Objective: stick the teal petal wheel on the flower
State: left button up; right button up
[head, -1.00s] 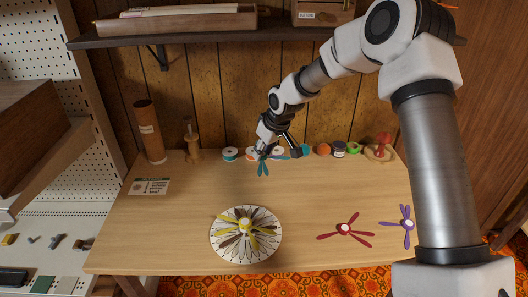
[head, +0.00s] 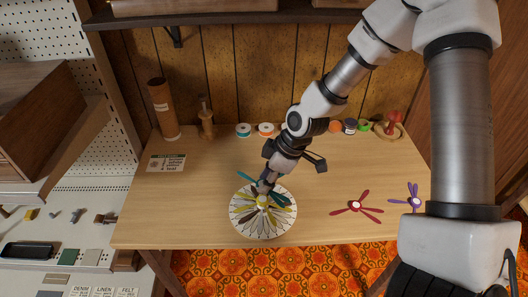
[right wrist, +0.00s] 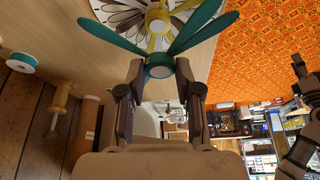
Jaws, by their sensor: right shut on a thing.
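The teal petal wheel (right wrist: 159,65) is held by its hub between the fingertips of my right gripper (right wrist: 158,75). Its long petals spread outward in the right wrist view; in the head view teal tips show around my right gripper (head: 264,188). The flower (head: 246,224) is a round pale disc with dark petal outlines on the table's front part. A yellow petal wheel (right wrist: 156,22) with a pale hub lies on it, with dark petals also showing. The teal wheel is over the flower's upper part; I cannot tell whether they touch.
A red petal wheel (head: 355,205) and a purple one (head: 411,198) lie to the right on the table (head: 200,200). Spools (head: 243,130), a wooden stand (head: 206,123) and a brown cylinder (head: 164,109) line the back. A printed card (head: 166,163) lies at left.

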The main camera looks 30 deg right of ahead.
aim_at(262, 199)
jog(key=shift+r, duration=0.75)
jog(key=shift+d+f+b, duration=0.15)
jog(key=shift+f+b, duration=0.15)
jog(key=shift+f, duration=0.15)
pick_arm(q)
notch_tip(262, 199, down, 4)
jog(key=b, duration=0.4)
jog(key=shift+f, duration=0.2)
pick_arm(e)
notch_tip(262, 199, down, 5)
jog(key=shift+w+f, duration=0.1)
pick_arm(q)
jog(key=shift+f+b, duration=0.5)
jog(key=shift+b, duration=0.3)
pick_arm(e)
jog(key=shift+f, duration=0.45)
jog(key=o, duration=0.9)
jog(key=v, duration=1.2)
jog(key=shift+w, duration=0.1)
